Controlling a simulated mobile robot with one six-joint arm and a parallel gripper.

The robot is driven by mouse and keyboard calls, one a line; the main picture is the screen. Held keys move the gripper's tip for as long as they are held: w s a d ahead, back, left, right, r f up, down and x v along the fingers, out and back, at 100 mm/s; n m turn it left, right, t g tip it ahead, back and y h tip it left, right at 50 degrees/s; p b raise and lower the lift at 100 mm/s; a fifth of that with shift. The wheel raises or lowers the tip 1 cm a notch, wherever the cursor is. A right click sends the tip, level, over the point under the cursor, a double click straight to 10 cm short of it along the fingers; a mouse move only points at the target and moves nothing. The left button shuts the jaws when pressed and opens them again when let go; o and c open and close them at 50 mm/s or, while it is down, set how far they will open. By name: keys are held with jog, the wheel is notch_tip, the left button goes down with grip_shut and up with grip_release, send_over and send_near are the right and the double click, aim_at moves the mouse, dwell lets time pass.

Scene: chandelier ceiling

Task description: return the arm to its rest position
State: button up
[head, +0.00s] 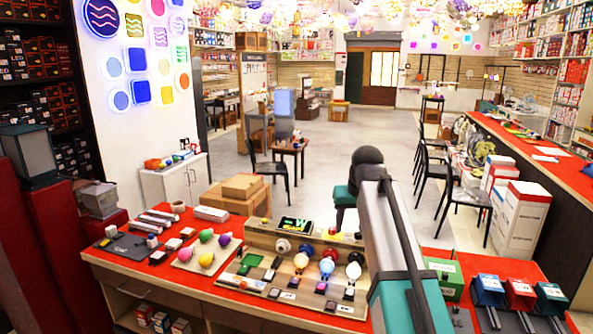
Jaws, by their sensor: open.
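My arm (398,255) rises from the bottom right of the head view as a grey link with a black cable along it and a teal section at its lower end. Its upper end meets a dark rounded joint (367,156), with a teal part (344,195) just below and to the left. My gripper and its fingers do not show; they may be hidden behind the link or out of frame.
Chairs and white boxes (519,222) stand right. The floor (330,150) beyond is open.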

jog(key=s+f+g+b, duration=0.1)
jog(key=s+f, duration=0.1)
jog(key=f, duration=1)
jog(key=s+f+g+b, duration=0.1)
jog(key=s+f+g, duration=0.1)
jog(key=f, duration=1)
jog(key=s+f+g+b, duration=0.1)
jog(key=s+f+b, duration=0.1)
jog(key=f, duration=0.9)
jog(key=shift+s+d+f+g, duration=0.2)
jog(key=shift+s+f+g, duration=0.2)
jog(key=shift+s, duration=0.2)
jog(key=s+f+g+b, duration=0.2)
jog(key=s+f, duration=0.9)
jog(key=f, duration=0.3)
jog(key=s+f+g+b, duration=0.2)
jog(key=s+f, duration=1)
jog(key=f, duration=0.3)
jog(key=s+f, duration=0.4)
jog(key=s, duration=0.5)
jog(key=s+f+g+b, duration=0.1)
jog(key=s+f, duration=0.4)
jog(key=s, duration=0.4)
jog(key=shift+s+d+m+g, duration=0.3)
jog(key=shift+d, duration=0.05)
